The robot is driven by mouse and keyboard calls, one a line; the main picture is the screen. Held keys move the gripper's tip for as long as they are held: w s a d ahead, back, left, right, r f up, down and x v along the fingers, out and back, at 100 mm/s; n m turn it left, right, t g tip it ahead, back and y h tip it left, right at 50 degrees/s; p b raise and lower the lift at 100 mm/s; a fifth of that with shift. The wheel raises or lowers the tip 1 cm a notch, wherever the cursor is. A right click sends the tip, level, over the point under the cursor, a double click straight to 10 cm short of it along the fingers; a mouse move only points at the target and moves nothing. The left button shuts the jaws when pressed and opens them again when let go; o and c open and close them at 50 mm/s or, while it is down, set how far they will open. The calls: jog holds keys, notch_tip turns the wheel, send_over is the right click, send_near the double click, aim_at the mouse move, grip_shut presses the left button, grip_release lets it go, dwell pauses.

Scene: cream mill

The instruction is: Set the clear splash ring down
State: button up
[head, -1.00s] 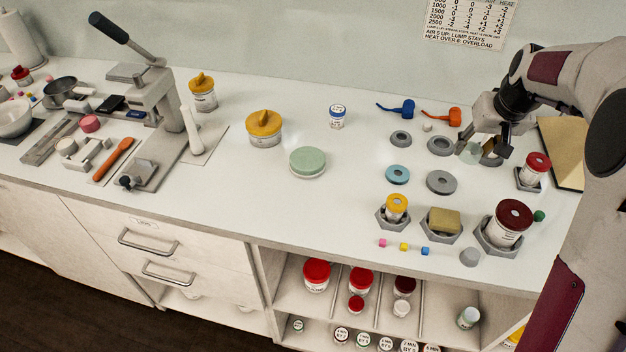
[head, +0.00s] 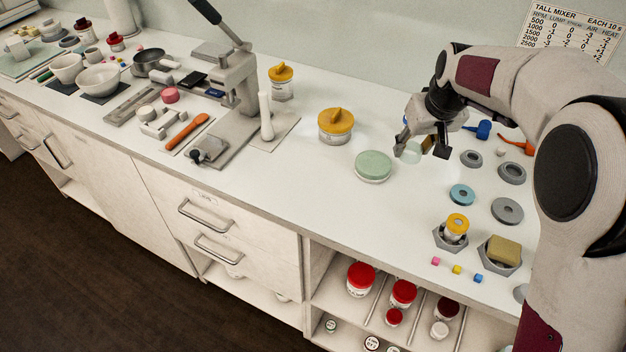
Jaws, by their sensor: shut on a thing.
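My gripper (head: 422,148) is shut on the clear splash ring (head: 410,153), a pale, see-through greenish piece between its fingers. It hangs at the right of the green-lidded round tub (head: 373,166), and looks held above the white counter, though the height is hard to judge. A small tan patch shows between the fingers; I cannot tell what it belongs to. Part of the ring is hidden by the fingers.
A yellow-lidded jar (head: 335,126) stands behind the green tub. Grey rings (head: 507,211), a blue ring (head: 462,194) and blue (head: 483,129) and orange tools lie to the right. A lever press (head: 236,90) stands left. The counter in front of the green tub is clear.

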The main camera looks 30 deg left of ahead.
jog(key=s+a+n, duration=0.1)
jog(key=s+a, duration=0.4)
jog(key=a, duration=0.5)
jog(key=s+a+r+n, duration=0.1)
jog(key=s+a, duration=0.3)
jog(key=a, duration=0.6)
jog(key=shift+s+r+y, duration=0.25)
jog(key=shift+s+y, duration=0.1)
jog(key=shift+y, duration=0.05)
jog(key=shift+d, duration=0.1)
jog(key=shift+f, duration=2.5)
jog(key=shift+f, duration=2.5)
jog(key=shift+f, duration=0.15)
